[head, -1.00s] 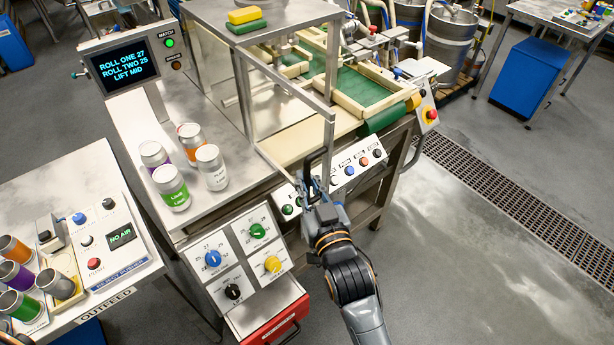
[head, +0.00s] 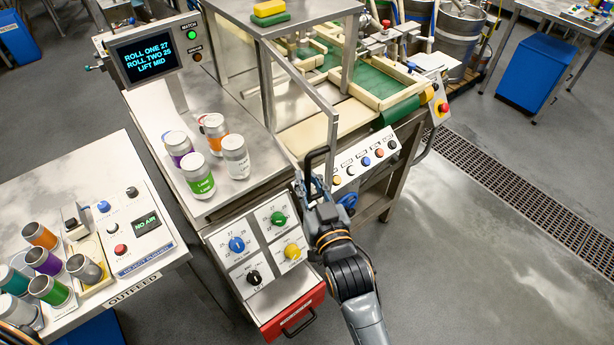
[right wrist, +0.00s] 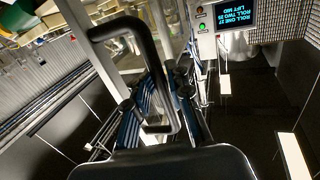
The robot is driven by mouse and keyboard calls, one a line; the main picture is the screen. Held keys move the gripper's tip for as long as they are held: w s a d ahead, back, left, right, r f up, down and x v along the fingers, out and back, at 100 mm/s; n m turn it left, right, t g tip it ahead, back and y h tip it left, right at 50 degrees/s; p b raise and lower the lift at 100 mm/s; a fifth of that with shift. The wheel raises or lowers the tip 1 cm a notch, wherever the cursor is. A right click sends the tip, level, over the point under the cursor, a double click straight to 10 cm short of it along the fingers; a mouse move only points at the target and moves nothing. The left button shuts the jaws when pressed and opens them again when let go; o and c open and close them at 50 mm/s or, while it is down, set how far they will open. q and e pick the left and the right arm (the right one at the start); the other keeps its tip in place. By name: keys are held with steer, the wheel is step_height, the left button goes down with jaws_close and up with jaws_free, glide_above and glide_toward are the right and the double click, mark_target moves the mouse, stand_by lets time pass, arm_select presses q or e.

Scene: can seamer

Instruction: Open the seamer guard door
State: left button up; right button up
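The seamer guard door (head: 300,75) is a clear panel in a metal frame, standing partly open out from the seamer's front. Its black loop handle (head: 308,165) is on the free edge. My right gripper (head: 318,186) is at the handle, above the front button panel. In the right wrist view the handle (right wrist: 108,29) fills the middle, with one bar running between the fingers of my right gripper (right wrist: 168,88); they look shut on it, though the contact is partly hidden. My left gripper is not in view.
The seamer's front has a button panel (head: 365,160), a knob panel (head: 262,247) and a red drawer (head: 293,312). Several cans stand on the seamer's steel top (head: 237,190) left of the door. The outfeed table (head: 75,180) is at left. Floor at right is clear.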

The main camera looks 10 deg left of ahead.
steer(key=shift+o, duration=0.7)
steer(key=shift+s+d+r, duration=0.15)
steer(key=shift+s+r, duration=0.05)
steer(key=shift+r, duration=0.05)
steer(key=v, duration=1.2)
steer(key=shift+f, duration=0.1)
steer(key=s+d+f+g+h+b, duration=0.1)
steer(key=s+d+f+g, duration=0.15)
steer(key=f, duration=1.05)
steer(key=s+d+f+g+h+b, duration=0.1)
steer(key=d+f+g+h+b, duration=0.15)
steer(key=f, duration=1.15)
steer(key=s+d+f+g+h+b, duration=0.1)
steer(key=s+d+f+g, duration=0.15)
steer(key=f, duration=1.05)
steer(key=s+d+f+m+g+h+b, duration=0.1)
steer(key=s+d+f+g+h+b, duration=0.1)
steer(key=s+d+f, duration=0.7)
steer(key=s+d+f+m+g+h+b, duration=0.1)
steer(key=s+d+f+m+g+h, duration=0.1)
steer(key=s+d+f+g, duration=0.3)
steer(key=s+d+f, duration=0.4)
steer(key=s+f, duration=0.7)
steer(key=s, duration=0.1)
steer(key=shift+s+d+b, duration=0.15)
steer(key=shift+d+b, duration=0.1)
steer(key=shift+b, duration=0.15)
